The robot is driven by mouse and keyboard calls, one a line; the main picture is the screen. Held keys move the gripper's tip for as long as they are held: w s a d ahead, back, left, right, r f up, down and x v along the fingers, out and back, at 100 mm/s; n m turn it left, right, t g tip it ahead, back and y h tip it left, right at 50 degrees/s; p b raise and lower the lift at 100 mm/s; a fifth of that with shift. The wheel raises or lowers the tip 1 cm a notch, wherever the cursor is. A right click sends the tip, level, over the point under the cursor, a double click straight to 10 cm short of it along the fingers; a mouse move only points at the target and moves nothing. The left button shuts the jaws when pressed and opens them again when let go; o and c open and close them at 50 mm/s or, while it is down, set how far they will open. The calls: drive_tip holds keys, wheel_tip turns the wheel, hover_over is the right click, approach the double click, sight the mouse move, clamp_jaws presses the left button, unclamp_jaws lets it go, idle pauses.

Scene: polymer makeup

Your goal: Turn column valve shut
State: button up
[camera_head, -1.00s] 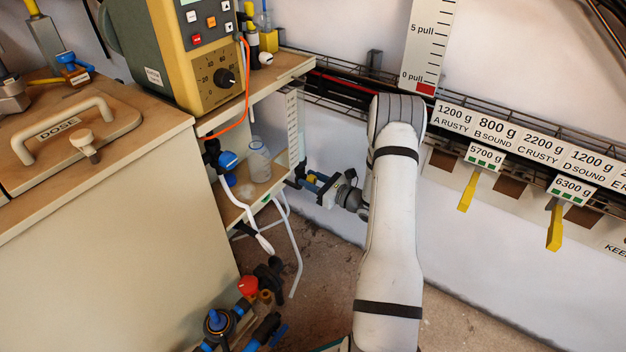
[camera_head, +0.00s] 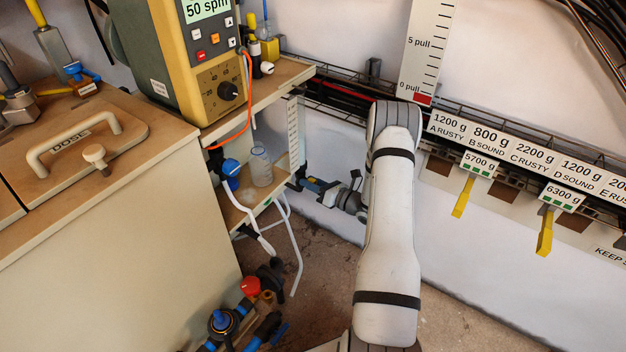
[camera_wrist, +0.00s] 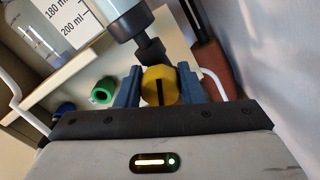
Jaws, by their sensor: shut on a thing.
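The column valve is a round yellow knob (camera_wrist: 160,87) with a dark slot across its face, which runs nearly up and down in the wrist view. It sits below a black fitting (camera_wrist: 150,50) on the end of a pale cylinder (camera_wrist: 128,16). My gripper (camera_wrist: 158,88) is shut on the yellow knob, with one blue finger on each side. In the head view my gripper (camera_head: 311,186) is low beside the shelf unit's right side. The knob cannot be made out there.
A clear bottle (camera_head: 260,167) stands on the shelf left of my gripper. A white hose (camera_head: 251,219) hangs below the shelf. In the wrist view a green ring-shaped part (camera_wrist: 103,90) lies left of my fingers and a white wall (camera_wrist: 285,70) rises on the right.

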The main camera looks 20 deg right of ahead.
drive_tip(key=shift+w+d+r+m, duration=0.15)
drive_tip(key=shift+d+m, duration=0.05)
drive_tip(key=shift+m, duration=0.2)
drive_tip(key=o, duration=0.7)
drive_tip(key=shift+c, duration=0.2)
drive_tip(key=shift+o, duration=1.4)
drive_tip(key=shift+a, duration=0.15)
drive_tip(key=p+v, duration=0.2)
drive_tip(key=v, duration=0.6)
